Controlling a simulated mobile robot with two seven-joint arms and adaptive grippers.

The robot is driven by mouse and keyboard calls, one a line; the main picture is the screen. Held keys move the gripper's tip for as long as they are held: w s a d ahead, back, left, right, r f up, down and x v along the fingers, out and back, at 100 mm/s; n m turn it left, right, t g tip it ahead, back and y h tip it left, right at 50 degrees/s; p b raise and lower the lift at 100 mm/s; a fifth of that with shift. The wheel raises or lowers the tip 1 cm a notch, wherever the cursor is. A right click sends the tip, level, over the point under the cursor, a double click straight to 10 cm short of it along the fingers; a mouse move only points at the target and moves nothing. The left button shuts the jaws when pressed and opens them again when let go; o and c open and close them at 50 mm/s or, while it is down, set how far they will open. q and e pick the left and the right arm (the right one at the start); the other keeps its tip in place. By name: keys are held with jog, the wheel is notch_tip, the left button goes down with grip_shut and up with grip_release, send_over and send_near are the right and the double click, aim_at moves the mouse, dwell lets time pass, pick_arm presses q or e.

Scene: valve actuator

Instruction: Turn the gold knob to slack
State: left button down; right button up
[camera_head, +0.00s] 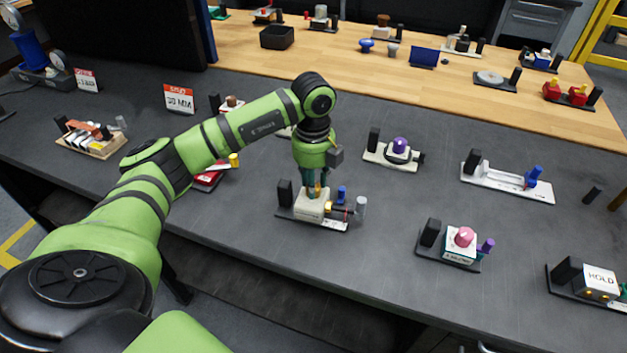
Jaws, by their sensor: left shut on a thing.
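My left gripper (317,191) points straight down over a small station in the middle of the dark table. Its fingers are shut at the top of the station's beige block (311,208). A bit of gold shows at the fingertips, which I take to be the gold knob; most of it is hidden by the fingers, and its setting cannot be read. On the station's dark base stand a black block (285,191), a blue peg (341,194) and a grey post (361,206). My right gripper is out of view.
To the right are a pink-knob station (464,238), a purple-knob station (400,147), a white slider station (508,180) and a HOLD box (600,280). A red device (207,180) sits under my left arm. The table in front of the beige block is clear.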

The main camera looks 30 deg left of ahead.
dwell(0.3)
pick_arm(q)
jog(key=c, duration=0.9)
grip_release()
notch_tip(320, 180, up, 12)
